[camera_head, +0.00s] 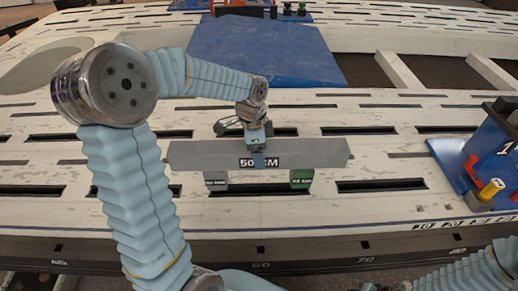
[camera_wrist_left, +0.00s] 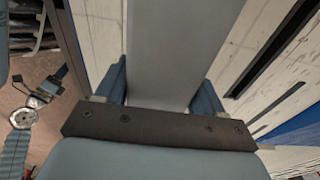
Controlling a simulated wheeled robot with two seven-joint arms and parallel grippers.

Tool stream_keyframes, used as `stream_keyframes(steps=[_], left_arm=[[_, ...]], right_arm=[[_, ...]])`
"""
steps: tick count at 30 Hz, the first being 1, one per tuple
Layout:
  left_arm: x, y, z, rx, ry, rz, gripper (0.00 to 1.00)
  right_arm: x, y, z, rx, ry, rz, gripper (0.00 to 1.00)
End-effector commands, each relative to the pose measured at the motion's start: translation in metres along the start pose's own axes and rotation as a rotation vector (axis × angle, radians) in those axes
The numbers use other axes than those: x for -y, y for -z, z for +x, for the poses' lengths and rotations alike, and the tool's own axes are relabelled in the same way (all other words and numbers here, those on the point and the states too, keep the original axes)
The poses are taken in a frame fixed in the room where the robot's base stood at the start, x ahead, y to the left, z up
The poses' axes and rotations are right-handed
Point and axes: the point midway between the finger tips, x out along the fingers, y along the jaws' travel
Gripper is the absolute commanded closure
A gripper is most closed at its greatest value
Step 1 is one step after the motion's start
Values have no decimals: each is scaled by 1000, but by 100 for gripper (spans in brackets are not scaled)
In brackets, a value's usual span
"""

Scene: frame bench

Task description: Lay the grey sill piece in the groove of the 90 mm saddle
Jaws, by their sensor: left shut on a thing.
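The grey sill piece (camera_head: 205,154), a long flat bar marked "50 CM", lies level across the picture above the bench. My left gripper (camera_head: 258,158) is shut on it near its middle. In the left wrist view the sill piece (camera_wrist_left: 180,45) runs between the two blue fingers (camera_wrist_left: 162,88). My right gripper is out of view.
The pale slotted bench (camera_head: 380,208) has free room in front of the blocks. A blue fixture (camera_head: 470,165) with a red and yellow part stands at the right. A blue panel (camera_head: 265,55) lies behind the sill. My right forearm shows at the lower right.

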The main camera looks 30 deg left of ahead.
Motion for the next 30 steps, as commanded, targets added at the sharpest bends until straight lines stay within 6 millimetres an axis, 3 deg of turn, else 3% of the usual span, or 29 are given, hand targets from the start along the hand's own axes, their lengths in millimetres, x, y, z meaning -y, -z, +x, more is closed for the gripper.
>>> stream_keyframes(steps=[11,12,17,26,30], left_arm=[[1,1,2,-3,6,1,100],[1,1,2,-3,6,1,29],[1,0,2,-2,4,1,4],[0,-1,4,2,-2,0,2],[1,0,-10,-1,3,0,2]], right_arm=[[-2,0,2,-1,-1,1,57],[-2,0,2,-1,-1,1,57],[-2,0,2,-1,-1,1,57],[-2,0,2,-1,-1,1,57],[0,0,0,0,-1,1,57]])
